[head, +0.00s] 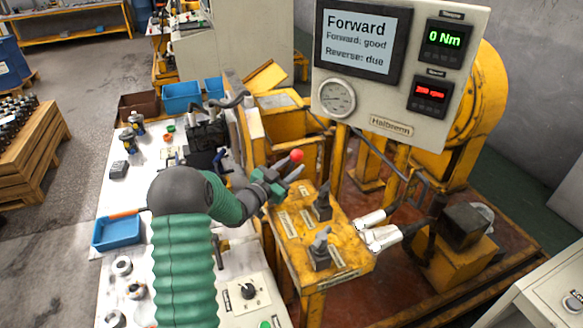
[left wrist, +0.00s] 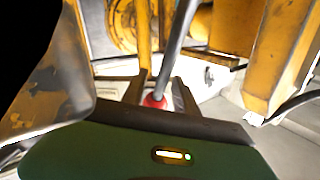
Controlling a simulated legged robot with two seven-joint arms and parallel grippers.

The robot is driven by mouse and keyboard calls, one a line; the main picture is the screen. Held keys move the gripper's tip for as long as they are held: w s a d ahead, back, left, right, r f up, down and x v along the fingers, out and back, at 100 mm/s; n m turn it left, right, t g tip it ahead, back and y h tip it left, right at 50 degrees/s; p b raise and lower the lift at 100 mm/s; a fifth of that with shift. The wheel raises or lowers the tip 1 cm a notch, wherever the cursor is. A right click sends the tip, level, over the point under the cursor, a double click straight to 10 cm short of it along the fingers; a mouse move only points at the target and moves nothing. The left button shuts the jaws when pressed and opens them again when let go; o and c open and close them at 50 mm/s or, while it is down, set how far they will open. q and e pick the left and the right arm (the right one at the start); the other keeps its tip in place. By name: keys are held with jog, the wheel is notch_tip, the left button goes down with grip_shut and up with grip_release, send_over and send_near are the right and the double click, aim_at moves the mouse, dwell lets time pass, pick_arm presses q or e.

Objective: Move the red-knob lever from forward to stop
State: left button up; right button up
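The red knob (head: 297,155) tops a lever at the back of the yellow control stand (head: 345,255). In the left wrist view the red knob (left wrist: 154,102) shows just past the dark gripper edge, with its grey shaft (left wrist: 178,45) running up. My left gripper (head: 284,180) is at the knob, its fingers apart just below and beside it. I cannot see the knob held between them. The display (head: 358,42) reads "Forward", "Forward: good", "Reverse: due".
Two dark levers (head: 322,205) (head: 320,247) stand on the yellow stand near my left arm. The gauge panel (head: 390,125) rises behind, its torque readout at 0 Nm. A white bench (head: 130,205) with blue bins (head: 182,97) and a blue tray (head: 117,231) lies left.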

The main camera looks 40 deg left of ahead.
pick_arm(q)
jog(key=shift+c, duration=0.4)
grip_shut()
jog(key=shift+a, duration=0.1)
dwell(0.8)
